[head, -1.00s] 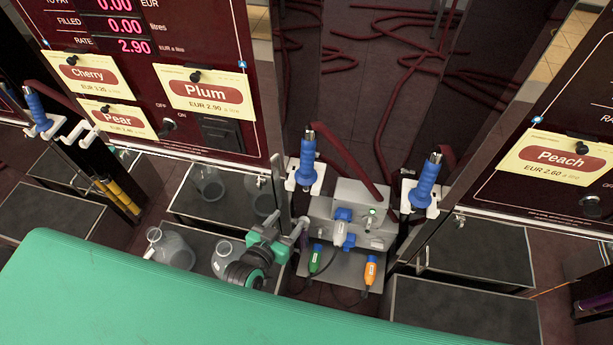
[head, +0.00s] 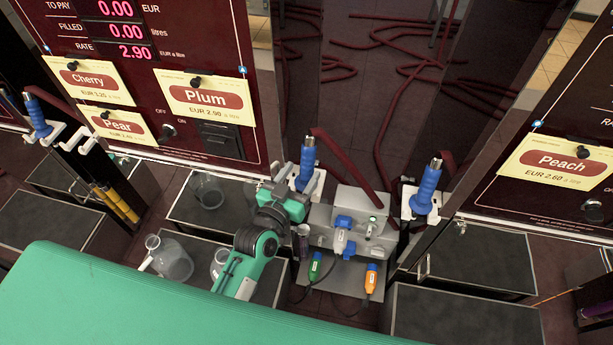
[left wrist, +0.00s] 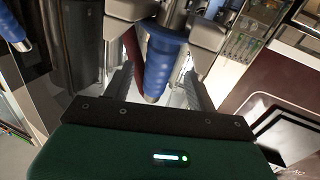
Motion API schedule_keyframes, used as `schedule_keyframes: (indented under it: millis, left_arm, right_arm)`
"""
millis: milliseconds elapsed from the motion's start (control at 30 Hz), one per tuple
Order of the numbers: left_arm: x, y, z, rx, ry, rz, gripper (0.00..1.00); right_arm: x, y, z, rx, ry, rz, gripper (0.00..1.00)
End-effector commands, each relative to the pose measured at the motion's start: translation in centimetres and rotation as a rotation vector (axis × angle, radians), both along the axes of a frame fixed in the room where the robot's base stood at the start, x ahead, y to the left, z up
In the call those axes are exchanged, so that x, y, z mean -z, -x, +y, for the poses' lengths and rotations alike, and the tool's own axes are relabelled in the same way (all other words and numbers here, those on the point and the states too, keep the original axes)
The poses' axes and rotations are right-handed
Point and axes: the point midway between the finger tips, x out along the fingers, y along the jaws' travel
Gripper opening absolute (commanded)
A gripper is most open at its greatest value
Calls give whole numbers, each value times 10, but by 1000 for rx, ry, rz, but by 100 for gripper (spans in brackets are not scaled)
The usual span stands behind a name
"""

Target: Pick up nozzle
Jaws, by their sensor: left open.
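A blue nozzle (head: 307,158) stands upright in a white holder at the right edge of the Plum pump. My left gripper (head: 296,196) is at the lower part of this nozzle. In the left wrist view, the blue nozzle grip (left wrist: 160,66) lies between the two fingers of my open left gripper (left wrist: 163,38), with visible gaps beside it. Another blue nozzle (head: 427,186) stands in a holder left of the Peach pump, and a third blue nozzle (head: 37,112) stands at the far left. My right gripper is not in view.
A grey metal stand (head: 350,222) with green and orange plugs is just right of my left gripper. Clear jugs, one a handled jug (head: 170,259), are on dark trays below the Plum pump (head: 150,60). Dark red hoses (head: 400,75) lie on the floor behind.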

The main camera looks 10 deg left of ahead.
Motion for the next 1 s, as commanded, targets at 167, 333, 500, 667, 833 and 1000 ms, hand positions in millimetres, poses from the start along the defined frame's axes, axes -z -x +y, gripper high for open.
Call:
schedule_keyframes:
  millis: [167, 333, 500, 667, 833, 1000]
  left_arm:
    - [-1, -9, -3, 0, 1, 1, 57]
    - [-4, -32, -9, 0, 0, 0, 57]
    - [-2, -50, -13, 0, 0, 0, 57]
    - [-1, -54, -14, 0, -1, 1, 57]
    - [-1, -53, -14, 0, -1, 1, 54]
    - [-1, -53, -14, 0, -1, 1, 20]
  right_arm:
    - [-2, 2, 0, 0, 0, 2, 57]
    - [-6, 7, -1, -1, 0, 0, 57]
    - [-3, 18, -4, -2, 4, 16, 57]
    - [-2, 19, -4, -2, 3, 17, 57]
    - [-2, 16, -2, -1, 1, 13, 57]
    - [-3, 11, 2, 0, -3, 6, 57]
